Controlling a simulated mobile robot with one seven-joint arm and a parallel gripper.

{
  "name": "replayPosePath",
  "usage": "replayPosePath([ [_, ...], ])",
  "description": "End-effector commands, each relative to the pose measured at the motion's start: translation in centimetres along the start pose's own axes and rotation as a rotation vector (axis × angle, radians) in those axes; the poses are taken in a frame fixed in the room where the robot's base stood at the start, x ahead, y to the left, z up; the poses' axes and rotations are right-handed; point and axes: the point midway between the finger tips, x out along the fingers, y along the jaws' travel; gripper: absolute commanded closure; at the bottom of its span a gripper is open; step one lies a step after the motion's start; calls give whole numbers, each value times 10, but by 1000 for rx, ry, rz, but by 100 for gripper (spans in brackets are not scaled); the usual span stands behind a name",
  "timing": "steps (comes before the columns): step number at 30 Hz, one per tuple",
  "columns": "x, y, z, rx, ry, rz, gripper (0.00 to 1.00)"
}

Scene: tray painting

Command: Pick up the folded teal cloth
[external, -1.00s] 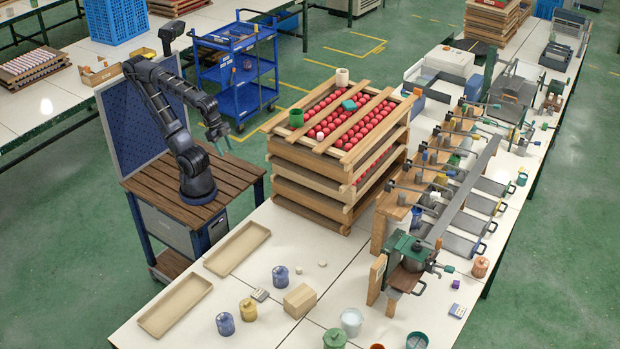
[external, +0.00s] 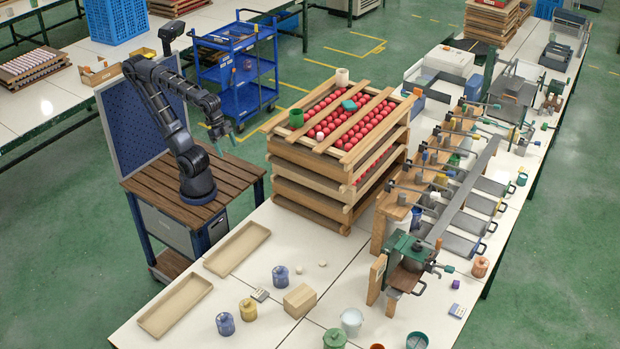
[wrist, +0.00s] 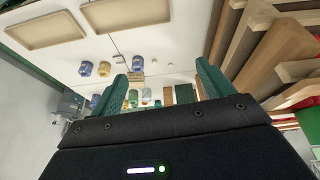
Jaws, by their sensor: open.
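The folded teal cloth (external: 349,105) lies on top of the stacked wooden trays (external: 340,150), among red balls and close to a wooden slat. The cloth does not show in the wrist view.
Two empty shallow trays (external: 238,249) and several jars lie on the white table. A blue trolley (external: 238,70) stands behind.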

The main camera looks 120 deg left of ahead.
Motion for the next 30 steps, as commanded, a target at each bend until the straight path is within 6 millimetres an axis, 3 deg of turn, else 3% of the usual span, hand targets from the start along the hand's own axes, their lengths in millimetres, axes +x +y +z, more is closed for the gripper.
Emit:
replayPosePath([
  [8,-13,-19,-68,-361,-95,60,20],
  [17,-20,-61,-149,-770,-193,145,20],
  [23,-19,-104,-201,-1033,-253,212,20],
  [30,-16,-173,-255,-1335,-320,307,20],
])
